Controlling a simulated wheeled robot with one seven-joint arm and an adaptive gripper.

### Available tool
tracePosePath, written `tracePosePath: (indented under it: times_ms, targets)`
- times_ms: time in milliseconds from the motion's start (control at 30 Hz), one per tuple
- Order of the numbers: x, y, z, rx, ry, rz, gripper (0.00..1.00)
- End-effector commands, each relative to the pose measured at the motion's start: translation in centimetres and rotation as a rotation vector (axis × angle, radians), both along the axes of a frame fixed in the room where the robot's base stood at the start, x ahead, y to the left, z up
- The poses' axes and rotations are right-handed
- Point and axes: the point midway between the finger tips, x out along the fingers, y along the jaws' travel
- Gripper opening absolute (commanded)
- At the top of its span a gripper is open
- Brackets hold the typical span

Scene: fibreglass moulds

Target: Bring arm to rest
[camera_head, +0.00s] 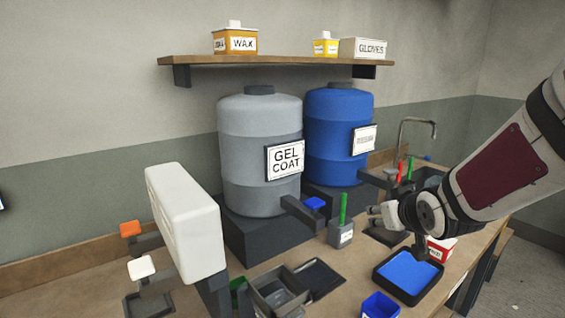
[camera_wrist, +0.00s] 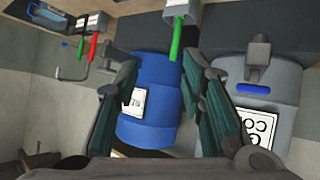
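My gripper (camera_wrist: 158,100) is open and empty in the wrist view, with its two dark green-padded fingers well apart. A blue drum (camera_wrist: 150,95) shows beyond and between the fingers, and a grey drum (camera_wrist: 270,110) is to their right. In the head view my arm reaches in from the right, and its end is above the workbench (camera_head: 345,285), in front of the sink area. Nothing is seen held.
Below my arm's end are a black tray (camera_head: 378,277) with blue contents and a red-and-white tub (camera_head: 440,248). A grey cup (camera_head: 340,236) with a green handle stands left of it. The GEL COAT drum (camera_head: 260,150) and blue drum (camera_head: 335,130) stand behind, under a shelf (camera_head: 275,61).

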Motion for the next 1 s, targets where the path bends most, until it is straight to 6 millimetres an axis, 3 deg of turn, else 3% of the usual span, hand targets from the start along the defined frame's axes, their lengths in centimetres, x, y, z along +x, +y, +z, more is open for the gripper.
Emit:
tracePosePath:
  times_ms: [33,200,600,800,1000]
  targets:
    - [-1.7,0.1,1.1,-0.006,0.03,-0.018,0.36]
    - [-8.4,0.2,2.5,0.001,0.176,-0.083,0.36]
    - [-25.8,2.6,3.2,0.098,0.51,-0.148,0.36]
    - [-30.4,3.4,2.8,0.128,0.599,-0.141,0.36]
    - [-30.9,3.5,2.7,0.131,0.611,-0.14,0.36]
